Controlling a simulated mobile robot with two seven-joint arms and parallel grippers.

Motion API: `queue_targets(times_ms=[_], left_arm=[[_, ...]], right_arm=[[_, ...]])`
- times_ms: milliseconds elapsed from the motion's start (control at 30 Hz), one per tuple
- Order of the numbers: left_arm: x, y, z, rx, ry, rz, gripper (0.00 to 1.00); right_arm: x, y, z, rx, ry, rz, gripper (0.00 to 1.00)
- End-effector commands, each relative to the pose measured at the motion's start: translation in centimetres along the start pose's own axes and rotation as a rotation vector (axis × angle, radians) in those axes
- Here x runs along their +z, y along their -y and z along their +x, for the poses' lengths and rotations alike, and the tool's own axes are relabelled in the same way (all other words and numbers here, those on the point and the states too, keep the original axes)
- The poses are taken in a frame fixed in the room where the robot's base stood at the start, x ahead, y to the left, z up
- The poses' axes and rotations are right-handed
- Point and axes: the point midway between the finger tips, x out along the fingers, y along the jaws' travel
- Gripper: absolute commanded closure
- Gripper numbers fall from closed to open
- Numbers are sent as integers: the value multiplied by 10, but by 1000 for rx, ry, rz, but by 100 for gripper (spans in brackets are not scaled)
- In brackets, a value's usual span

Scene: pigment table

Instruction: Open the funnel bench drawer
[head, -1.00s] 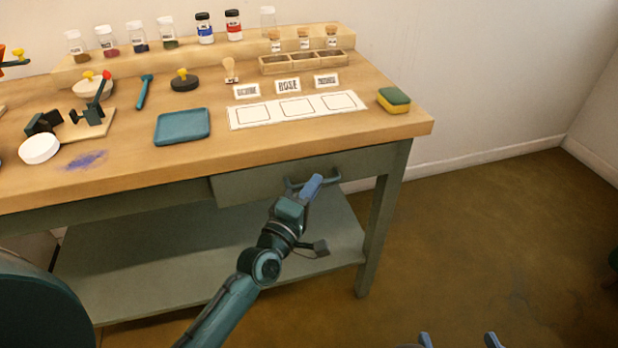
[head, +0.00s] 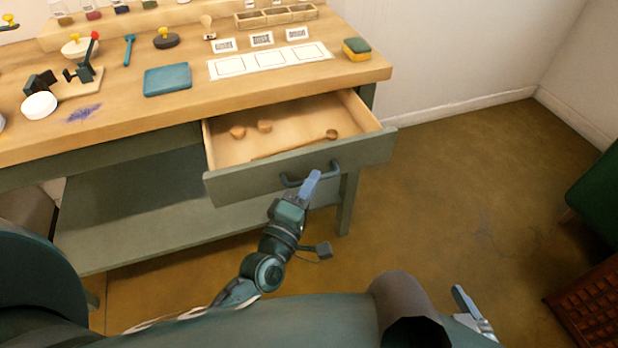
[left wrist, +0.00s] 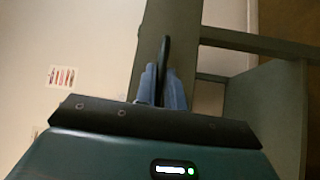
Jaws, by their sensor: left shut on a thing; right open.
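The funnel bench drawer (head: 228,184) stands pulled out from under the right part of the wooden bench (head: 150,117). Its inside shows a long wooden spoon-like tool and two small brown pieces (head: 264,126). My left gripper (head: 308,186) is shut on the drawer's dark handle (head: 290,182) at the drawer front. In the left wrist view the blue fingers (left wrist: 161,88) close around the dark handle bar (left wrist: 165,55). My right gripper (head: 470,308) is open and empty at the lower right, over the floor, apart from the bench; it shows only partly.
On the bench top are a blue tray (head: 167,80), a white card strip (head: 270,61), a sponge (head: 356,49) and a white round lid (head: 39,105). A green piece of furniture (head: 597,190) and a brown lattice crate (head: 588,308) stand at the right. The floor between is clear.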

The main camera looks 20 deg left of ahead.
Motion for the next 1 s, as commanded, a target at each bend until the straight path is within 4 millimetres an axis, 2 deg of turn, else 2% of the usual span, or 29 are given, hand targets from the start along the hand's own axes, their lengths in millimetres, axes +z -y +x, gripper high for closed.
queue_targets(times_ms=[500, 533, 767, 1000], left_arm=[[2, 0, -2, -1, 1, 1, 100], [2, 0, -2, -1, 1, 1, 88], [2, 0, -2, -1, 0, 0, 69], [2, 0, -2, 0, 0, 0, 68]], right_arm=[[-1, 1, 0, -4, -1, 0, 14], [-1, 1, 0, -4, -1, 0, 14], [-2, 1, 0, -4, -2, -1, 14], [-2, 1, 0, -4, -4, -1, 14]])
